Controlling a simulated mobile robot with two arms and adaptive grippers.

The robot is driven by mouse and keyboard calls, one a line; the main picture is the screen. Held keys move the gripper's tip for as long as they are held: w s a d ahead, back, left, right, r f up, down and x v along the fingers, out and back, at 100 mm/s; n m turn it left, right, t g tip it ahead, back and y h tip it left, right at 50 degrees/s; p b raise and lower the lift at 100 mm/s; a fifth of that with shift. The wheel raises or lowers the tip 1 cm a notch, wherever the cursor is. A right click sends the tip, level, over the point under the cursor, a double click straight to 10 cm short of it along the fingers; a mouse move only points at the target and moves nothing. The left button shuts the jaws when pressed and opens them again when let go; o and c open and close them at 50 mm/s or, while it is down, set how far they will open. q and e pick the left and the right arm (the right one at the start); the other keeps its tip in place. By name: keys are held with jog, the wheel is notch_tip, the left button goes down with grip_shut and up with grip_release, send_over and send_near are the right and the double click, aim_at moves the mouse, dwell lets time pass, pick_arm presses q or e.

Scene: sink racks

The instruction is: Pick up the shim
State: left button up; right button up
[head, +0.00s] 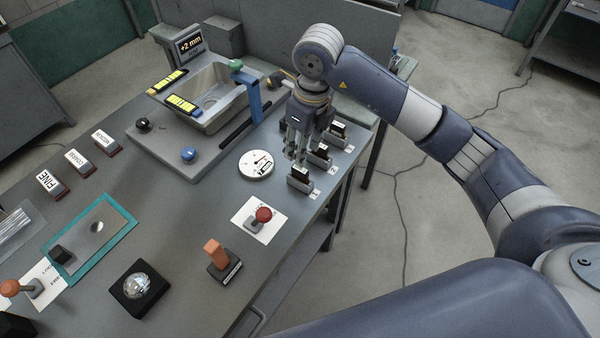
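Several small grey holders with dark upright pieces, which look like the shims, stand in a row along the table's right edge. The nearest holder (300,180) is just below my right gripper. A second holder (320,157) and a third one (337,134) stand behind it, with small white labels beside them. My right gripper (295,156) points down above and slightly behind the nearest holder. Its two fingers look apart, with nothing visible between them. I cannot tell whether they touch anything. My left gripper is not in view.
A round white dial (256,164) lies left of the gripper. Behind it are a metal sink (213,105) with yellow levels and a "+2 mm" display (189,46). A red knob (263,215) and an orange-handled block (215,255) stand nearer. Table between them is clear.

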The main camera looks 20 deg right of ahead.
aim_at(301, 169)
notch_tip(301, 169, down, 3)
jog(key=shift+w+a+r+p, duration=0.1)
jog(key=shift+a+p, duration=0.05)
jog(key=shift+p, duration=0.15)
jog(key=f, duration=0.1)
jog(key=f+p, duration=0.1)
jog(key=f, duration=0.1)
jog(key=f+p, duration=0.1)
jog(key=shift+s+f, duration=0.3)
jog(key=shift+f, duration=0.05)
jog(key=shift+w+a+f, duration=0.1)
jog(key=shift+f, duration=0.3)
jog(key=shift+c, duration=0.6)
grip_shut()
